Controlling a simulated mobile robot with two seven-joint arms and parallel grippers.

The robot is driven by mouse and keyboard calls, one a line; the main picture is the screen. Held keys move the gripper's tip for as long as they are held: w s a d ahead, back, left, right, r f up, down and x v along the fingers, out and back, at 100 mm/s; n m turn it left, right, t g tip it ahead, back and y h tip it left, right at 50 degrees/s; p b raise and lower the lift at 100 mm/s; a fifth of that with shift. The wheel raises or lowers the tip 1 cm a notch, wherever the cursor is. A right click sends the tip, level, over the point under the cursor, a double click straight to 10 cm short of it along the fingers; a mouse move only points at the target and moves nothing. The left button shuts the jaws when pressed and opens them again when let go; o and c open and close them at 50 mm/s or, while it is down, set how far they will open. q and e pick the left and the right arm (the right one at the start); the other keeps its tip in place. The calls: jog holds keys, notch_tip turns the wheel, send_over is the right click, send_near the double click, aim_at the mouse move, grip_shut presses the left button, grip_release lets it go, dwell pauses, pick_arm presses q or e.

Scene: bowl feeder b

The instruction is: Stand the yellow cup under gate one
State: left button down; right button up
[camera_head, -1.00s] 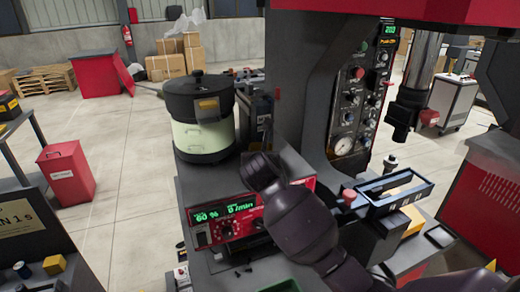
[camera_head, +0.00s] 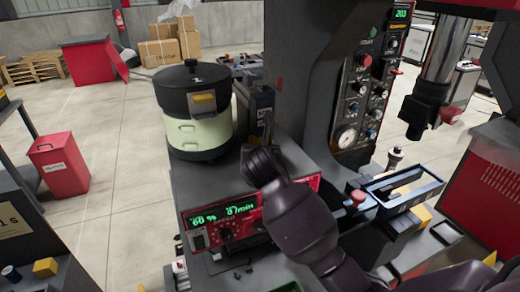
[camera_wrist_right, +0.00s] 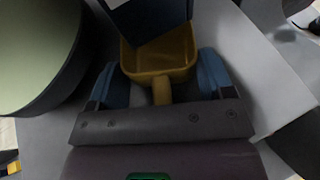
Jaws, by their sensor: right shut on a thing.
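The yellow cup (camera_wrist_right: 160,62) shows in the right wrist view, with its open top facing up toward the camera. My right gripper (camera_wrist_right: 162,92) is shut on the cup's yellow handle, its blue fingers on either side. A dark blue chute-like part (camera_wrist_right: 150,18) covers the far part of the cup's opening; I cannot read a gate number on it, nor tell whether the cup touches the surface below. In the head view my right wrist is beside the bowl feeder (camera_head: 198,135) and hides the cup. My left gripper is not in view.
The red feeder controller (camera_head: 225,222) stands in front of the feeder and reads 60 % and 87/min. A tall dark machine with a control panel (camera_head: 362,95) stands to the right. A black-framed tray (camera_head: 405,190) lies near my right forearm.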

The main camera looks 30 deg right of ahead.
jog(key=shift+d+f, duration=0.1)
jog(key=shift+f, duration=0.05)
jog(key=o, duration=1.2)
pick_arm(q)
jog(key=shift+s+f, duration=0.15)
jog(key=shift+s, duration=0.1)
pick_arm(e)
jog(key=shift+r, duration=0.2)
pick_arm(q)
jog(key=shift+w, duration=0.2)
pick_arm(e)
jog(key=v, duration=1.2)
